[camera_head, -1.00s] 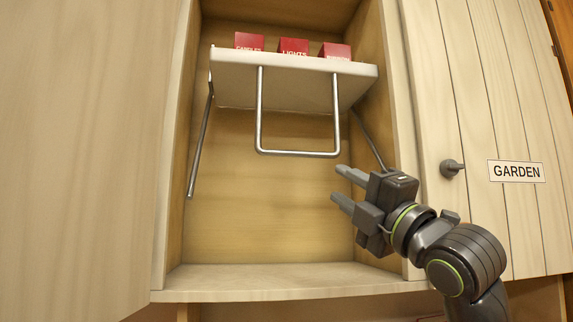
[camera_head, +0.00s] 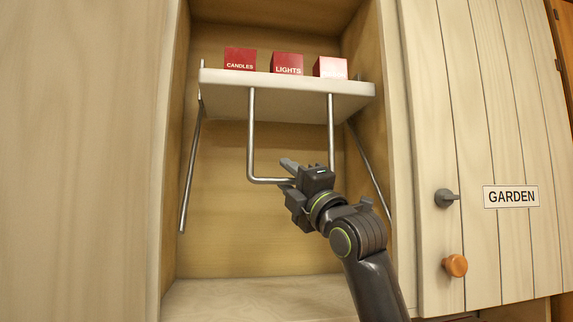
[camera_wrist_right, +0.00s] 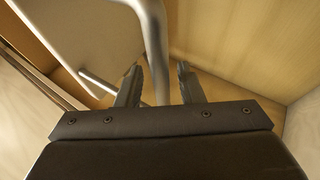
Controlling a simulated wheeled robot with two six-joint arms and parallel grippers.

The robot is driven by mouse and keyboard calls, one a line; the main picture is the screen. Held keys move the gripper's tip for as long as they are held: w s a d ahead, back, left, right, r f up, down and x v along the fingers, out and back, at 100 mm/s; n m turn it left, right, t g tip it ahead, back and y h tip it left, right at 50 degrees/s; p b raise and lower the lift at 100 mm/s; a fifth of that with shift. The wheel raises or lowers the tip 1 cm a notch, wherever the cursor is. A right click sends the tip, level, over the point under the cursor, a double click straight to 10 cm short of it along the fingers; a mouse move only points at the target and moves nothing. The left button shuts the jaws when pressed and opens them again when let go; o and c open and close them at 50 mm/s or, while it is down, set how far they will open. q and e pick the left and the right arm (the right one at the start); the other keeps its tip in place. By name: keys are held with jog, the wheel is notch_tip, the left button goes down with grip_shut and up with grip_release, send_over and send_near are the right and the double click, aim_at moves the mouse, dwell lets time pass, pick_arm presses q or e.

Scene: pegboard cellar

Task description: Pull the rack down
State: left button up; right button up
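The rack (camera_head: 290,97) is a pale shelf high in the open cabinet. My left gripper is not in view.
Metal side arms (camera_head: 190,175) slope down from the rack at both sides. The cabinet floor (camera_head: 240,300) is bare. A door at right has a GARDEN sign (camera_head: 511,196), a dark knob (camera_head: 446,198) and an orange knob (camera_head: 455,265). A pale wooden panel (camera_head: 80,160) fills the left.

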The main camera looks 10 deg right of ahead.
jog(key=shift+w+a+r, duration=0.15)
jog(key=shift+w+a, duration=0.05)
jog(key=shift+w, duration=0.2)
grip_shut()
